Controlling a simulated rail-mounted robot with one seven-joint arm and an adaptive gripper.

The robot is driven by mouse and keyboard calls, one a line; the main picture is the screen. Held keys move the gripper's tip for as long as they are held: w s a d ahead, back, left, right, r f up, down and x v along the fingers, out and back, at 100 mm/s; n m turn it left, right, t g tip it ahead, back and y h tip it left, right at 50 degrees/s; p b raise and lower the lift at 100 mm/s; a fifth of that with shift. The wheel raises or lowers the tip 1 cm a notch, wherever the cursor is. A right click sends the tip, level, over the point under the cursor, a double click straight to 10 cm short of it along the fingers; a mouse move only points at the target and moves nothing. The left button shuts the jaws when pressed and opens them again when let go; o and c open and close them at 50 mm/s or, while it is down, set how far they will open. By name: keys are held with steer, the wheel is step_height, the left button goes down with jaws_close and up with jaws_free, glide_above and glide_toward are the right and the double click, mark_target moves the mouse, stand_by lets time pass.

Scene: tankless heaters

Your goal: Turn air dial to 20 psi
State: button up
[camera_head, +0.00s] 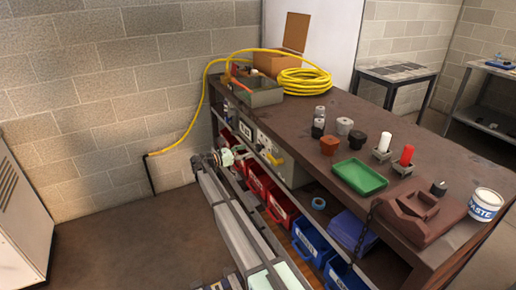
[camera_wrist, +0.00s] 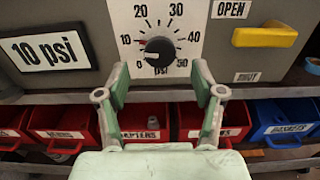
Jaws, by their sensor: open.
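The air dial (camera_wrist: 160,51) is a black round knob on a white plate marked 0 to 50 psi in the wrist view. A small red mark shows at its left, by the 10. A sign (camera_wrist: 50,50) left of it reads "10 psi". My gripper (camera_wrist: 160,78) is open and empty, its two pale green fingers just below and to either side of the knob, with no clear contact. In the head view my gripper (camera_head: 226,158) is at the bench's left side, facing the control panel; the knob itself is too small to make out there.
A yellow handle (camera_wrist: 265,36) juts out right of the dial, between labels "OPEN" and one below. Red bins (camera_wrist: 145,122) and a blue bin (camera_wrist: 285,122) sit on the shelf beneath. A yellow hose (camera_head: 302,82) lies coiled on the bench top. The floor at left is clear.

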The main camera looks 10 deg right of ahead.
mark_target(257, 148)
steer(key=x, duration=0.6)
steer(key=shift+w+d, duration=0.1)
steer(key=shift+d, duration=0.15)
steer(key=c, duration=1.1)
